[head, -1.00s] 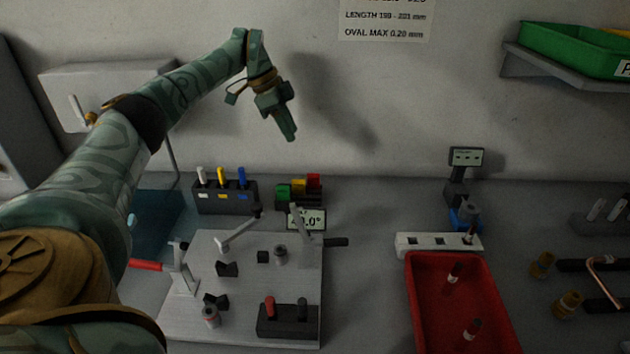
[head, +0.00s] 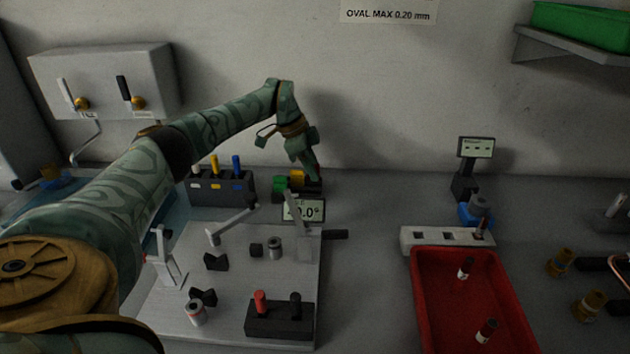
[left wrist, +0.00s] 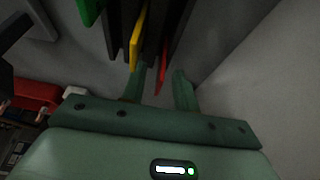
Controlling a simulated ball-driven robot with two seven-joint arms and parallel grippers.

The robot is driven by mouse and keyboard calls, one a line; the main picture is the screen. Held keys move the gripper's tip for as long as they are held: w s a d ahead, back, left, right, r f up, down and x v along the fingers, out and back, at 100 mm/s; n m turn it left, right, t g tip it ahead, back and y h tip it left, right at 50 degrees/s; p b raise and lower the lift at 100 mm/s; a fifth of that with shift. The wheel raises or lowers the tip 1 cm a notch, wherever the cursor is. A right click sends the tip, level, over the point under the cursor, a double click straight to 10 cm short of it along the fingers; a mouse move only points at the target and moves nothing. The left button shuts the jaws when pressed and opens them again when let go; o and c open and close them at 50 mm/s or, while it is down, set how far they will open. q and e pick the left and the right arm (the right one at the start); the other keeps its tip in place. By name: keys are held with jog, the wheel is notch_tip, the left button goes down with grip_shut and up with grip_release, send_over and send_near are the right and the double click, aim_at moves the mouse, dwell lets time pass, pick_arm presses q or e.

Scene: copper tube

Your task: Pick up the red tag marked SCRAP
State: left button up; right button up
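The red tag (left wrist: 162,65) shows edge-on in the left wrist view, in the dark tag rack with a yellow tag (left wrist: 137,35) and a green tag (left wrist: 90,10) to its left. My left gripper (left wrist: 160,90) is open, with the red tag's near end in line with the gap between its fingers; I see no grip on it. In the head view my left gripper (head: 314,174) is over the right end of the rack and hides most of the red tag. Any lettering on the tag is unreadable. My right gripper is not in view.
A pen block (head: 222,188) stands left of the rack. A small display (head: 303,211) and the fixture plate (head: 180,290) are in front. A red tray (head: 465,330) lies to the right. The wall is close behind the rack.

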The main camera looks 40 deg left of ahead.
pick_arm(q)
jog(key=shift+w+d+f, duration=0.1)
jog(key=shift+f, duration=0.2)
jog(key=shift+r, duration=0.1)
grip_shut()
